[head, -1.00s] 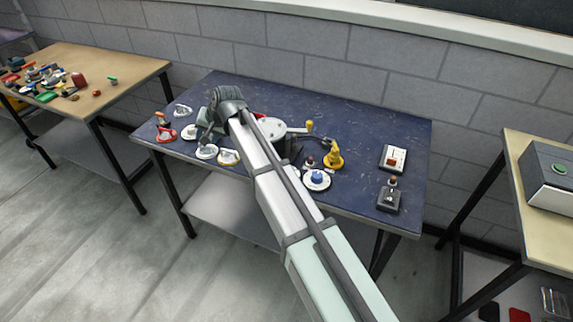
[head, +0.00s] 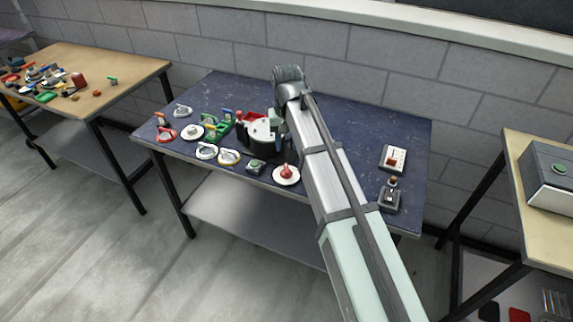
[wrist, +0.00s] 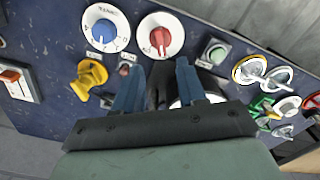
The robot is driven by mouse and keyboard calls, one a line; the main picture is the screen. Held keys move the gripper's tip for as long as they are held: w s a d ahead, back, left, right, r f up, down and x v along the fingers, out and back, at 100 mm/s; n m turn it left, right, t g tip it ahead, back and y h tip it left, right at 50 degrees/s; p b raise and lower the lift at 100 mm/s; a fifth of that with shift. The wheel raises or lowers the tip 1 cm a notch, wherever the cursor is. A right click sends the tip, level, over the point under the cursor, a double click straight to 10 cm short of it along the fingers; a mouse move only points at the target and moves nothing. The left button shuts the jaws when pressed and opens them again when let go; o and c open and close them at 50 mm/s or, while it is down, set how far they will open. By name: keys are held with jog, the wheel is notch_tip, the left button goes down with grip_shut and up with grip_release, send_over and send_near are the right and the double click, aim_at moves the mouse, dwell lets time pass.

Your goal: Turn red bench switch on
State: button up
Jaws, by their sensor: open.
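The red switch (head: 394,159) is a red rocker on a white plate, on the right part of the dark blue bench (head: 350,115). In the wrist view the red rocker (wrist: 10,77) shows at the left edge, well left of the fingers. I cannot tell its on or off position. My gripper (wrist: 160,68) is open, its two blue fingers pointing at the bench. A dark part lies behind the gap between them; I see nothing held. In the head view my arm hides the fingers, which are near the bench's middle, left of the switch.
A grey toggle box (head: 389,197) stands in front of the switch. A red dial (wrist: 160,36), blue dial (wrist: 107,27), green button (wrist: 215,52) and yellow handle (wrist: 88,78) lie around the fingers. Bench space behind the switch is clear.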

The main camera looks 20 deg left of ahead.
aim_at(286, 168)
notch_tip(286, 168, down, 9)
jog(key=shift+f, duration=0.15)
dwell(0.4)
grip_shut()
dwell(0.3)
